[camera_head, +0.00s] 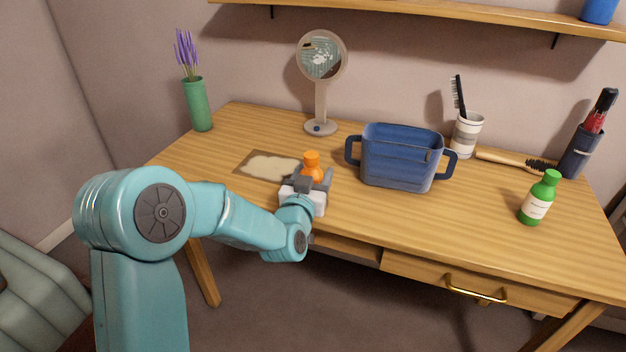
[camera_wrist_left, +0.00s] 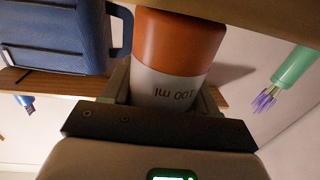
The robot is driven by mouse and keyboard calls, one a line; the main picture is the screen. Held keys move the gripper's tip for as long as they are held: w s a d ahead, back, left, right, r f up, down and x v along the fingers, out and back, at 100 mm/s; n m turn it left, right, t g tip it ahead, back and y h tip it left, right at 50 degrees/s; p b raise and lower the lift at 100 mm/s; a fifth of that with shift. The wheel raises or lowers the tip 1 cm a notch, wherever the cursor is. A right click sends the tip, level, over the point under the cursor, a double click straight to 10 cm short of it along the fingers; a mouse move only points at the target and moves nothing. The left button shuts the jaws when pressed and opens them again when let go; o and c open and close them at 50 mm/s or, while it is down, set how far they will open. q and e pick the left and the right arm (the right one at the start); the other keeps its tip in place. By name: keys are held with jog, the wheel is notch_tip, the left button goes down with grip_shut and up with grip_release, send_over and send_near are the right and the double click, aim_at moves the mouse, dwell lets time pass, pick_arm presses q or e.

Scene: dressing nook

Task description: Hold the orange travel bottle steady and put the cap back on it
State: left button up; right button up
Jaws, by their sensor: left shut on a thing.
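The orange travel bottle (camera_head: 311,169) stands upright near the front middle of the table. Its narrower orange top shows in the head view, but I cannot tell whether that is a cap or a bare neck. My left gripper (camera_head: 313,181) is shut on the bottle from the front, with a finger on each side. The left wrist view, which is upside down, shows the bottle (camera_wrist_left: 178,45) with its white "100 ml" label between the fingers; its upper end is hidden there. I see no separate loose cap. My right gripper is not in view.
A beige-patterned mat (camera_head: 262,166) lies left of the bottle. A blue two-handled bin (camera_head: 398,165) stands close on its right. A round mirror (camera_head: 320,110) is behind. A green bottle (camera_head: 537,200) stands far right.

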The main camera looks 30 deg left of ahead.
pick_arm(q)
notch_tip(320, 180, up, 20)
jog(key=p, duration=0.5)
jog(key=shift+f, duration=0.1)
jog(key=o, duration=0.4)
jog(key=shift+c, duration=0.2)
jog(key=c, duration=0.8)
jog(key=shift+s, duration=0.1)
